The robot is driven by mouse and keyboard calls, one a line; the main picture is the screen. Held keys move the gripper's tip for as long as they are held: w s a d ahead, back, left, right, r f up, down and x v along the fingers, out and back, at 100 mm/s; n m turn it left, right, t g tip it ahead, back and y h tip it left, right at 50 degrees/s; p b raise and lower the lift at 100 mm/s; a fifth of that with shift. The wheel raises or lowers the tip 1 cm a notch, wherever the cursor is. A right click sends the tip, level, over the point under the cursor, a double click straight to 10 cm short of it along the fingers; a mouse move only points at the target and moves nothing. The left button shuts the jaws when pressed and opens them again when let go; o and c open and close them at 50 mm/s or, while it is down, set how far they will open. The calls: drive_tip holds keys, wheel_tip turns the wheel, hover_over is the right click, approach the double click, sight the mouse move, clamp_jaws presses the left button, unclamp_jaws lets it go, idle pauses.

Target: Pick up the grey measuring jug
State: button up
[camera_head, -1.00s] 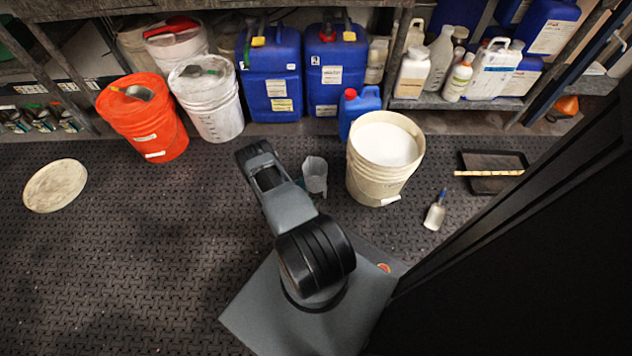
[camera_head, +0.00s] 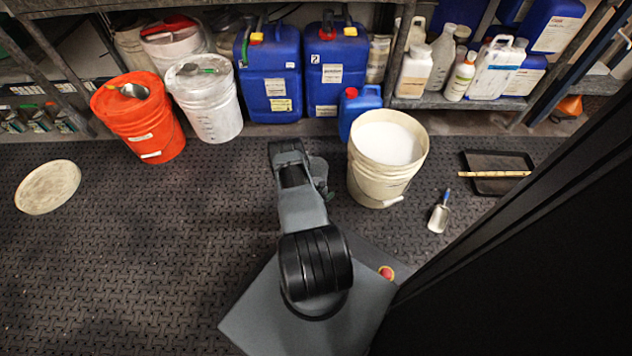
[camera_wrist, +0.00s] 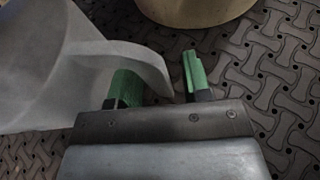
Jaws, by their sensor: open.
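The grey measuring jug (camera_wrist: 45,70) fills the left of the wrist view. Its handle (camera_wrist: 150,62) reaches right, with its end in the gap between the two green fingers of my gripper (camera_wrist: 160,78). The gripper is open. The left finger lies beneath or behind the handle in the picture, and the right finger stands apart to its right. In the head view the jug (camera_head: 319,168) stands on the floor, partly hidden by my arm.
A cream bucket of white contents (camera_head: 378,185) stands close to the jug's right; its base tops the wrist view. An orange bucket (camera_head: 150,130) and white bucket (camera_head: 215,110) stand back left.

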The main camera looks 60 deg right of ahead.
clamp_jaws()
idle(0.4)
drive_tip(key=shift+r, duration=0.1)
